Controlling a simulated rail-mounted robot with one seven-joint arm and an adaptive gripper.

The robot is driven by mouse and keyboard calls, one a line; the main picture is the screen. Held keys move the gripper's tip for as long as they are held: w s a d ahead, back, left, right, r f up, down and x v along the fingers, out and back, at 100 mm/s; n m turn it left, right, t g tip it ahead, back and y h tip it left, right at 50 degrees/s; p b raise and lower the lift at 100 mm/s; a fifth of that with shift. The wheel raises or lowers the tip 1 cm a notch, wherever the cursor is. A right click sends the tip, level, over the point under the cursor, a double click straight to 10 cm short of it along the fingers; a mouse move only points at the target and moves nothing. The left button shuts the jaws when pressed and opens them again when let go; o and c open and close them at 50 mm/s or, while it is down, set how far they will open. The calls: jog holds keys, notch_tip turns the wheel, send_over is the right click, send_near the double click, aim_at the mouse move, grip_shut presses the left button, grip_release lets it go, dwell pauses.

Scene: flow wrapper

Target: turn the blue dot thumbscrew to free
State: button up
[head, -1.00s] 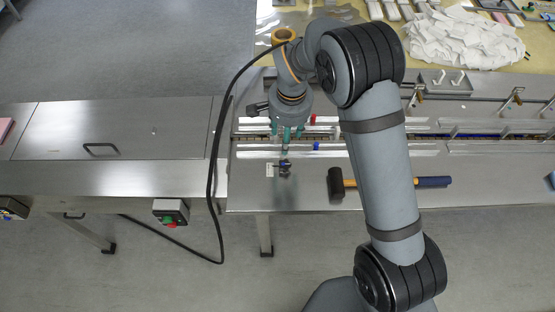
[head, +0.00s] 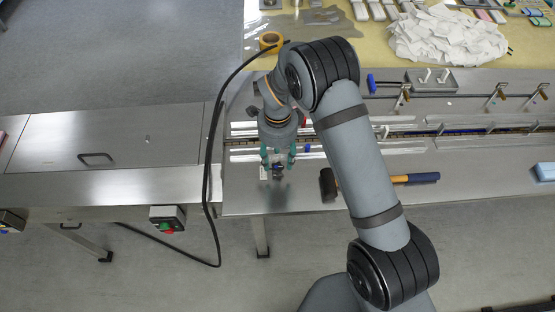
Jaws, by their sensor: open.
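A small dark thumbscrew with some blue on it (head: 278,172) stands on the steel front deck of the wrapper, beside a small white label (head: 264,173). I take it for the blue dot thumbscrew; the dot itself is too small to make out. My gripper (head: 278,161) points down at it with teal fingertips spread apart, one to each side of the thumbscrew in the picture. The gripper is open. I cannot tell whether the fingers are level with the screw or still above it, nor whether they touch it.
A hammer with a black head (head: 328,185) lies to the right on the deck, partly behind my arm. A blue knob (head: 308,148) is close by on the guide rail. A black cable hangs at the left. The deck's front edge is just below the thumbscrew.

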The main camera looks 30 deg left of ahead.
aim_at(278, 167)
jog(key=shift+f+p, duration=0.3)
jog(key=shift+f, duration=1.3)
jog(key=shift+c, duration=0.5)
jog(key=c, duration=1)
jog(key=o, duration=1.1)
notch_tip(278, 167, up, 12)
